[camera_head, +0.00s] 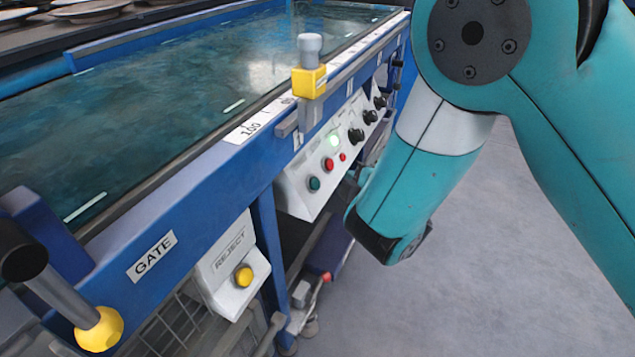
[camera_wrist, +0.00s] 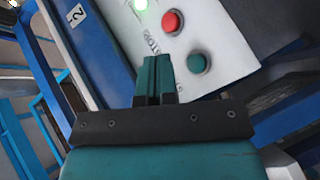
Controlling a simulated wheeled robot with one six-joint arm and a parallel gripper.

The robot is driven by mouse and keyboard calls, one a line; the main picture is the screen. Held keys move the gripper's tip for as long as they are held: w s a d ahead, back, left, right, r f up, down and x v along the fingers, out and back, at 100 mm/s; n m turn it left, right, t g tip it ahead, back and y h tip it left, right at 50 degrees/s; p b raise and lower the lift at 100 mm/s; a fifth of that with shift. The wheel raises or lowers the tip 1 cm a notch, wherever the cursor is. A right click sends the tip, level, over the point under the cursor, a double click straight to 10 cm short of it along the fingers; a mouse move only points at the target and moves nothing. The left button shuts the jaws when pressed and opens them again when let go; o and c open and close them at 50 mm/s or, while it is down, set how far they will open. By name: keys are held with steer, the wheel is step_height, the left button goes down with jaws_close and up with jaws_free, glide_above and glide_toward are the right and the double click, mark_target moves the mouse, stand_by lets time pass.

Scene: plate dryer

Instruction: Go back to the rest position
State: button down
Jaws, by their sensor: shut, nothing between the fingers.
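My gripper (camera_wrist: 155,80) shows in the wrist view with its two teal fingers together and nothing between them. It points at the white control panel, just beside the red button (camera_wrist: 173,22) and the green button (camera_wrist: 197,62). I cannot tell whether it touches the panel. The control panel (camera_head: 297,190) carries a green button (camera_head: 314,184), a red button (camera_head: 328,164), a lit green lamp (camera_head: 333,141) and several black knobs.
The blue dryer table (camera_head: 200,185) fills the left side. A yellow slider block (camera_head: 309,82) sits on its edge rail. The grey floor (camera_head: 450,290) at right is clear.

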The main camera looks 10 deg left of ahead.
stand_by(0.6)
steer(key=s+d+r+m+g+h, duration=0.35)
steer(key=d+r+m+g, duration=0.2)
steer(key=d+m, duration=0.45)
steer(key=s+d+r+m+g+y, duration=0.15)
steer(key=s+r+g, duration=0.3)
steer(key=s, duration=0.75)
steer(key=s+d+r+g+y, duration=0.1)
steer(key=s+d+r+g, duration=0.3)
steer(key=s, duration=0.8)
step_height(320, 180, up, 31)
steer(key=a+p, duration=0.2)
steer(key=p, duration=2.7)
steer(key=shift+w+a+p, duration=0.15)
steer(key=shift+a+p, duration=0.05)
steer(key=shift+p, duration=0.15)
